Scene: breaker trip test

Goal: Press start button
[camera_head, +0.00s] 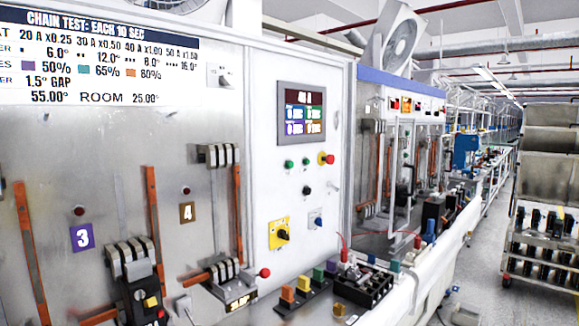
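The white control panel (262,120) stands in the middle of the head view. No label is legible on the buttons, so I cannot tell which one is start. Neither of my grippers shows in this view, and nothing covers the buttons.
A yellow rotary switch (281,234) is lower on the panel. A breaker (138,285) and a clamp fixture (232,283) jut out at lower left. Coloured blocks (303,284) and a black terminal block (362,284) lie along the ledge. A cart (548,200) stands across the aisle at right.

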